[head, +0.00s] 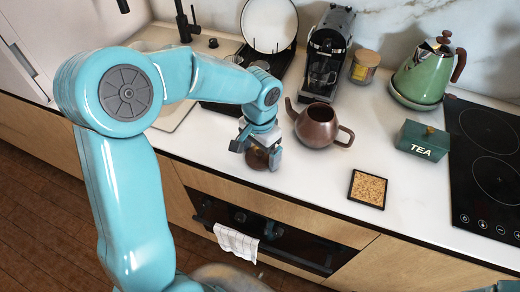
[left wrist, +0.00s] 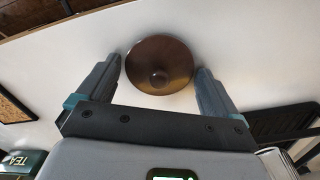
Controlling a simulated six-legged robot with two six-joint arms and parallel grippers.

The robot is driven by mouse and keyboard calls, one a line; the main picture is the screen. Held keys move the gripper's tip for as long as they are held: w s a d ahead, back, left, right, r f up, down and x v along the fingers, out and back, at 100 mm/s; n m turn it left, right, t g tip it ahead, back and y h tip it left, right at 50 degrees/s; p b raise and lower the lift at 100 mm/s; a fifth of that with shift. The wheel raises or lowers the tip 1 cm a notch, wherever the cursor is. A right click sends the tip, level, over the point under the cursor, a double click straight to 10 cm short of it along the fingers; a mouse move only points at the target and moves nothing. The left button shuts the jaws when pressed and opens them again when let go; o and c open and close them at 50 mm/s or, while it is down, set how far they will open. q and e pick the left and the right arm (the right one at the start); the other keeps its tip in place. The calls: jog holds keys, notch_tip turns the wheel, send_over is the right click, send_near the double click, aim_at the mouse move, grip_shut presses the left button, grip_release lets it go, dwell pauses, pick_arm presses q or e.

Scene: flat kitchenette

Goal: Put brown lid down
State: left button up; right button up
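The brown lid (left wrist: 158,64) is round and shiny, with a small knob at its centre facing the left wrist camera. It lies against the white counter, between the fingertips of my left gripper (left wrist: 160,68). The fingers are spread wider than the lid, one on each side, with a narrow gap showing at each edge. In the head view my left gripper (head: 262,146) is low over the counter's front edge, and the lid (head: 257,160) shows partly behind its fingers. A brown teapot (head: 317,126) stands to the right of the gripper. My right gripper is out of view.
A cork-topped square coaster (head: 367,189) and a green TEA box (head: 422,141) lie to the right, near the hob (head: 490,150). A coffee machine (head: 327,55), a jar (head: 364,67) and a green kettle (head: 418,78) stand behind. A dark drying rack (head: 228,108) is at left.

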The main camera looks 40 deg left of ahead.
aim_at(260, 152)
pick_arm(q)
notch_tip(260, 152, up, 12)
jog(key=shift+r+p, duration=0.25)
jog(key=shift+p, duration=0.1)
dwell(0.8)
